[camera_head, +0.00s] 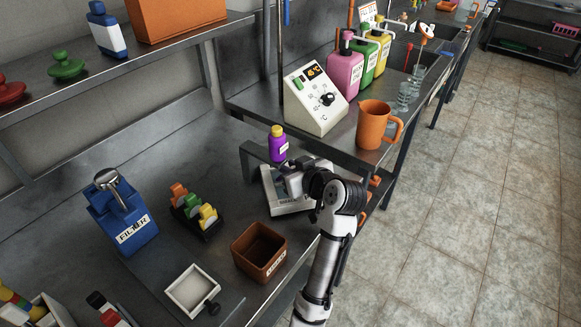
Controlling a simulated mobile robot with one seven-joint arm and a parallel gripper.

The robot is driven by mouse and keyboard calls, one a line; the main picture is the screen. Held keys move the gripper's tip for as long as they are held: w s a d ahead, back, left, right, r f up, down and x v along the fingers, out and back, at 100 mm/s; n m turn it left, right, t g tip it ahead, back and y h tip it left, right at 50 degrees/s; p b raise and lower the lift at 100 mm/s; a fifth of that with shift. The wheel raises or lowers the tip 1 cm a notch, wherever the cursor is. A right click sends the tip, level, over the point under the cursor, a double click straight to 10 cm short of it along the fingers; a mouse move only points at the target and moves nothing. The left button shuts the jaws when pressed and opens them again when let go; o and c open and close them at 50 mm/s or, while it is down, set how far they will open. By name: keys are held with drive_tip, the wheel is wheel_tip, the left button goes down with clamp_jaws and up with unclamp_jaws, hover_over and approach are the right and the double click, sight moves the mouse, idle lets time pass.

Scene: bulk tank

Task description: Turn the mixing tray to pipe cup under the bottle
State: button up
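A purple bottle (278,146) with a yellow cap stands upright at the back of the left bench, beside a raised metal ledge. My gripper (288,182) is just in front of it, low over a pale grey tray-like unit (281,206) with lettering on its front edge. My wrist and gripper cover much of this unit, and its label is not fully readable. I cannot tell whether the fingers touch it or how far apart they are. A small square white tray (181,292) with a dark knob lies nearer the front. I cannot tell which is the mixing tray. No pipe cup is clearly visible.
A brown open box (249,262), a rack of coloured pieces (185,215) and a blue filter unit (114,225) stand left of my arm. A control box (301,105) and an orange mug (373,127) stand on the bench behind. Open floor lies right.

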clamp_jaws()
drive_tip(key=shift+w+d+m+t+h, duration=0.15)
drive_tip(key=shift+m+t+h, duration=0.55)
drive_tip(key=shift+m+h, duration=0.95)
drive_tip(key=o, duration=0.7)
unclamp_jaws()
drive_tip(key=shift+r+p, duration=0.1)
drive_tip(key=shift+p, duration=0.2)
